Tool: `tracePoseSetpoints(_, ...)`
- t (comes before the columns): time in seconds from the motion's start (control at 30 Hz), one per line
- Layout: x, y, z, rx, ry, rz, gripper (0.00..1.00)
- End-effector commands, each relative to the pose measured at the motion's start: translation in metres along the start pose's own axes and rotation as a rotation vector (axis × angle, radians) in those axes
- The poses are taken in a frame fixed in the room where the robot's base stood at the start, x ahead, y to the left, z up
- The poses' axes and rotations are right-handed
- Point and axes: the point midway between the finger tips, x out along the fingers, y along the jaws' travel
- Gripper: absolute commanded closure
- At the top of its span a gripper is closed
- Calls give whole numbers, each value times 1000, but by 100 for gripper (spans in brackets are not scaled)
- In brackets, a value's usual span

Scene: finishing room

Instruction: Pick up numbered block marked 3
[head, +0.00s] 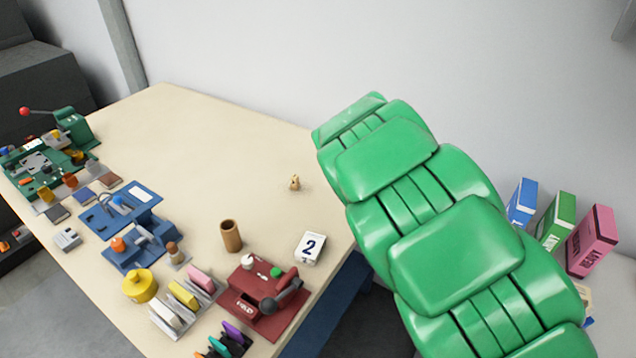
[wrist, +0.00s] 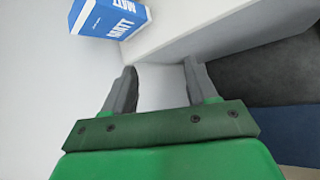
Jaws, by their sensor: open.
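In the head view a white numbered block (head: 310,248) with a dark "2" stands near the table's right edge. I see no block with a readable 3. A small pale grey block-like item (head: 67,238) lies near the table's left edge; I cannot read any mark on it. My gripper (wrist: 160,80) is open in the wrist view, with nothing between its two grey fingers. My green arm fills the right of the head view and hides what is behind it; the gripper itself does not show there.
The cream table (head: 200,130) is bare toward the back. A brown cup (head: 231,236), a red machine (head: 262,297), a blue vise-like tool (head: 140,245) and a yellow pot (head: 140,286) crowd its front. A blue box (wrist: 112,17) is beyond my fingers; a pink box (head: 592,240) stands right.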

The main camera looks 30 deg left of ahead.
Motion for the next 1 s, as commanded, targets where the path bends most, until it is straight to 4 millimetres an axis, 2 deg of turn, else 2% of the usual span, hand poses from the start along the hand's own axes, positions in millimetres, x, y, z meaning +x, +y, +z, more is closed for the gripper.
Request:
tracePoseSetpoints(0.03,-15,-1,-26,68,50,-11,43)
tracePoseSetpoints(0.2,-70,-7,-99,332,195,-88,43)
tracePoseSetpoints(0.37,-128,-16,-160,565,313,-201,43)
tracePoseSetpoints(0.5,-184,-24,-204,756,397,-327,43)
tracePoseSetpoints(0.6,-215,-28,-226,860,434,-409,43)
tracePoseSetpoints(0.8,-260,-34,-250,991,474,-529,43)
tracePoseSetpoints(1.0,-287,-38,-263,1066,488,-606,43)
